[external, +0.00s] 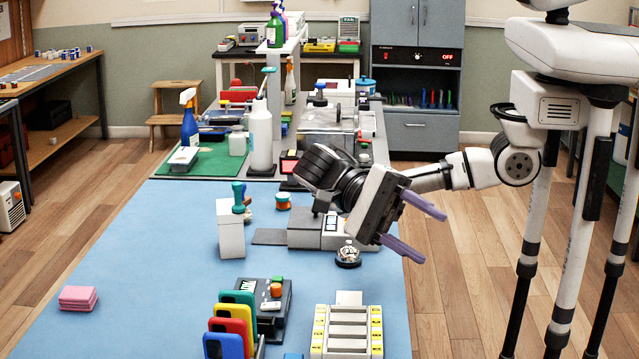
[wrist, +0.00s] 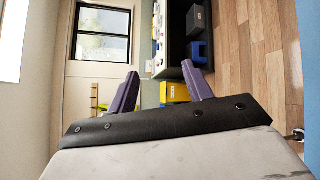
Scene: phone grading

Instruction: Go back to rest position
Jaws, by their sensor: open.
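My gripper (external: 413,226) is in the air above the right edge of the blue table mat (external: 150,262) in the external view. Its two purple fingers point right and slightly down, spread apart with nothing between them. In the wrist view the open fingers of my gripper (wrist: 163,88) point away from the table toward a window and the floor. My arm reaches in from the right and is bent at the wrist. A silver bell (external: 347,255) stands on the mat below and to the left of the fingers.
Colored phones (external: 228,338) stand in a rack at the front, beside a dark box (external: 270,302) and a white labelled tray (external: 347,345). A pink block (external: 78,298) lies at left. A spray bottle (external: 189,125) and a white bottle (external: 261,135) stand farther back.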

